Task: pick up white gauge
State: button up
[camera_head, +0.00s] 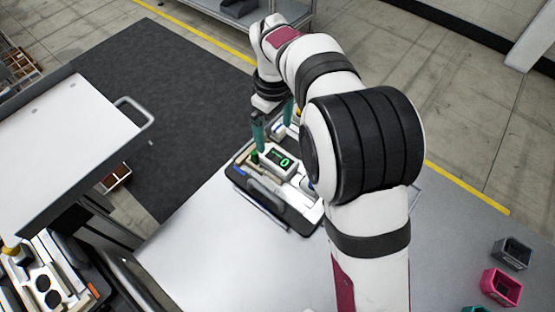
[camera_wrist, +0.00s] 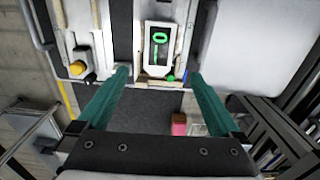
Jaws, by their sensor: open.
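The white gauge (camera_head: 281,161) has a dark screen with green marks and sits in the black pallet fixture (camera_head: 262,205) on the light table. In the wrist view the white gauge (camera_wrist: 158,48) lies upper centre, beyond the fingertips and between their lines. My gripper (camera_head: 273,128) has two teal fingers, spread apart and empty, just behind and above the gauge in the head view. It also shows in the wrist view (camera_wrist: 158,76). I cannot tell the exact height gap. My arm hides the right part of the fixture.
A yellow knob (camera_wrist: 77,68) stands left of the gauge in the wrist view. Grey (camera_head: 512,252) and magenta (camera_head: 501,287) bins stand on the table at the right. A white-topped cart (camera_head: 65,150) is at the left. The table front of the fixture is clear.

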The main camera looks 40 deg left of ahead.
aim_at(278, 157)
jog(key=f, duration=1)
jog(key=shift+w+d+f, duration=0.1)
jog(key=shift+d+f, duration=0.2)
jog(key=shift+d, duration=0.05)
grip_shut()
